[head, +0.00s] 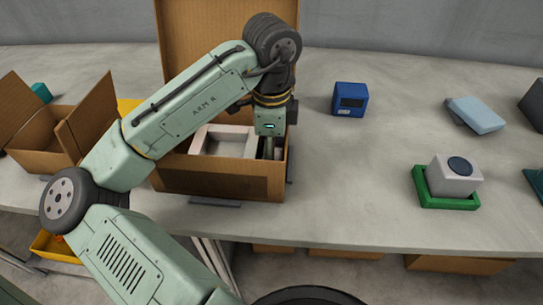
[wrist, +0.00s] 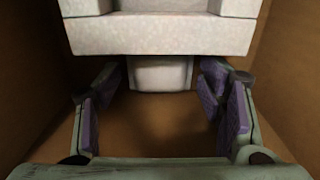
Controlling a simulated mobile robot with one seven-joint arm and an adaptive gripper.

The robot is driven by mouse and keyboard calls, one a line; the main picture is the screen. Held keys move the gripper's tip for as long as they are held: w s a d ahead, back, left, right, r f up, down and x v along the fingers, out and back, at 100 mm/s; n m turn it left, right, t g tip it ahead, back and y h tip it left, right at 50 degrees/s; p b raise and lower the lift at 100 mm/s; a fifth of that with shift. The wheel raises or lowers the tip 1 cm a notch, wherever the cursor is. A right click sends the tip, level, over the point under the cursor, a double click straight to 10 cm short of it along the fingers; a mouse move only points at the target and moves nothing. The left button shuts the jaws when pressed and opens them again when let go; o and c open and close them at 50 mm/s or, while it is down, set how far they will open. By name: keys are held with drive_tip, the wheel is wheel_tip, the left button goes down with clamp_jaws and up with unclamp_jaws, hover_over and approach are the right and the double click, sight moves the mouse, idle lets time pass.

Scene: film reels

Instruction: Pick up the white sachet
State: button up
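My gripper (head: 268,148) points down into an open cardboard box (head: 215,185), on its right side. In the wrist view my gripper (wrist: 158,88) is open, its purple-padded fingers wide apart. A small pale piece (wrist: 160,74) lies between and just beyond the fingertips, partly covered by a larger white speckled block (wrist: 160,36). I cannot tell for sure whether the pale piece is the white sachet. In the head view a white frame-like object (head: 222,131) sits in the box, left of my gripper. No clear sachet shows there.
The box's walls stand close around my gripper, and its raised lid (head: 200,25) is behind. Another open box (head: 40,140) stands at left. To the right are a blue box (head: 350,98), a light blue item (head: 478,114) and a green tray (head: 445,201), with bare tabletop between.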

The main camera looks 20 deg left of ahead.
drive_tip(key=c, duration=0.7)
drive_tip(key=shift+r, duration=0.15)
wheel_tip(320, 180, up, 18)
idle(0.5)
